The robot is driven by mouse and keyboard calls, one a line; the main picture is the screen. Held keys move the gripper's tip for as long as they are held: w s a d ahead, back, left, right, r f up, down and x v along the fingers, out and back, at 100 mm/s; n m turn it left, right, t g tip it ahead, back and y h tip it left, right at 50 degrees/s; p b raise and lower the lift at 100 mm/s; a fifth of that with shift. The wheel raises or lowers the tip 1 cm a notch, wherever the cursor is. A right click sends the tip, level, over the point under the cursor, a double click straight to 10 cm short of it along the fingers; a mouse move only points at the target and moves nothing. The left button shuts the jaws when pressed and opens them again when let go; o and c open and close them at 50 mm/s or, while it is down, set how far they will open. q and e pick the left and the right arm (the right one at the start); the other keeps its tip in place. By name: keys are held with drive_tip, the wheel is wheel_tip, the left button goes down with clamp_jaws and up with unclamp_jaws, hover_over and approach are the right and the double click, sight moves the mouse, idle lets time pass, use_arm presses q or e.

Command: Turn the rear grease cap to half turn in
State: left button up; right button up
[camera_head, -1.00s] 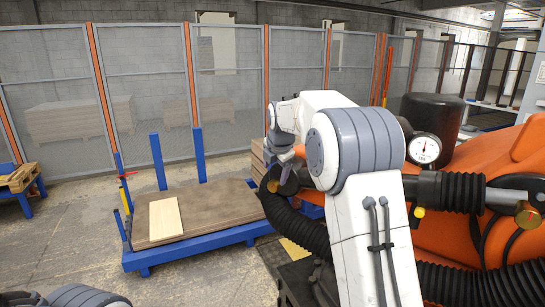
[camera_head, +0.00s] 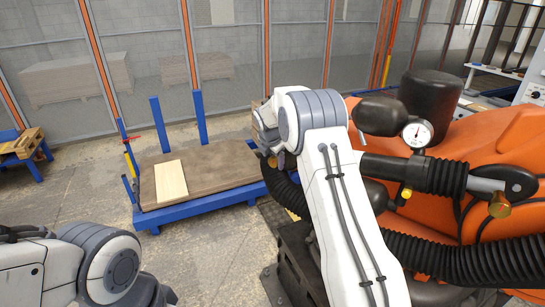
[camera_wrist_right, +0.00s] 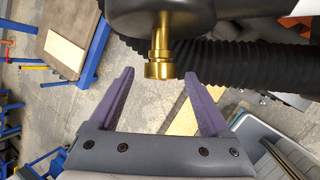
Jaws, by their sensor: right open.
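A brass grease cap (camera_wrist_right: 160,62) hangs below a dark fitting in the right wrist view. My right gripper (camera_wrist_right: 158,74) is open there, with its two purple fingers on either side of the cap and a visible gap to each. In the head view, a small brass cap (camera_head: 272,161) shows at the far end of the orange machine, just below my right wrist. My right fingers are mostly hidden in that view. A second brass cap (camera_head: 499,208) sits at the machine's near right end. My left gripper is out of view; only part of my left arm shows.
The orange machine (camera_head: 480,140) fills the right side, with black ribbed hoses (camera_head: 450,258) and a dial gauge (camera_head: 417,134). A blue-framed pallet stand (camera_head: 190,208) holds a brown board stack and a pale board (camera_head: 171,181).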

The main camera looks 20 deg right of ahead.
drive_tip(key=shift+x, duration=0.8)
clamp_jaws()
drive_tip(key=t+b, duration=0.1)
drive_tip(key=t+y+b, duration=0.1)
drive_tip(key=shift+s+d+f+m+b, duration=0.1)
drive_tip(key=shift+s+f+m+b, duration=0.1)
drive_tip(key=shift+m+b, duration=0.15)
drive_tip(key=t+b, duration=0.1)
drive_tip(key=b, duration=0.6)
drive_tip(key=t+y+b, duration=0.1)
drive_tip(key=b, duration=0.7)
drive_tip(key=m+t+b, duration=0.1)
drive_tip(key=t+b, duration=0.1)
drive_tip(key=b, duration=0.6)
drive_tip(key=shift+s+d+f+y, duration=0.1)
drive_tip(key=shift+s+f+y, duration=0.05)
drive_tip(key=shift+f+y, duration=0.15)
drive_tip(key=shift+r+b, duration=0.15)
drive_tip(key=shift+b, duration=0.6)
